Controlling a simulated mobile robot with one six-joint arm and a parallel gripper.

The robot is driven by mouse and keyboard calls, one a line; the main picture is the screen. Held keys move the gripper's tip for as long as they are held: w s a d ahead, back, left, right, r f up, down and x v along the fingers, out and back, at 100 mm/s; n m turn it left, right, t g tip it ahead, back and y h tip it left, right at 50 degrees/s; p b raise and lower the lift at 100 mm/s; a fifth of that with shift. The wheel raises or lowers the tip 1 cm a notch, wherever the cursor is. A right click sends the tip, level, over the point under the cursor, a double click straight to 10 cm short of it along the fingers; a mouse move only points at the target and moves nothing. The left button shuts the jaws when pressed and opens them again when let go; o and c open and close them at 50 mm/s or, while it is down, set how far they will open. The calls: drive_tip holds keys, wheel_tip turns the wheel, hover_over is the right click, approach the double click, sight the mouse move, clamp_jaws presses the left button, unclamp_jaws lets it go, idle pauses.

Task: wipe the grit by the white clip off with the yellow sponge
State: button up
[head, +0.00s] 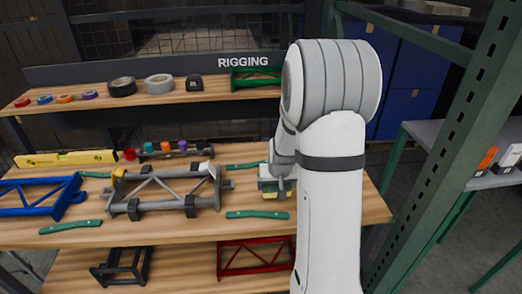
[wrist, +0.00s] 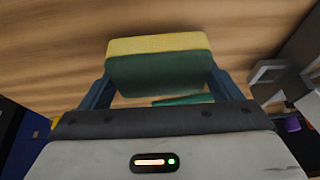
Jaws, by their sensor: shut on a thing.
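My gripper (head: 275,188) is shut on the yellow sponge (wrist: 158,46), which has a dark green layer. In the wrist view the sponge sits between the two blue fingers. In the head view my arm partly covers the gripper and sponge, at the right part of the bench top (head: 330,205). A grey truss frame (head: 165,190) lies to their left. A small whitish piece (head: 207,168) at its right end may be the white clip. I cannot make out any grit. I cannot tell whether the sponge touches anything.
Green strips (head: 257,214) lie on the bench around the truss. A blue frame (head: 40,196) and a yellow level (head: 65,158) are at the left. Tape rolls (head: 159,84) stand on the shelf behind. A green rack post (head: 450,140) rises at the right.

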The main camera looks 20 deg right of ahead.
drive_tip(key=shift+r+p, duration=1.05)
drive_tip(key=shift+r, duration=1.05)
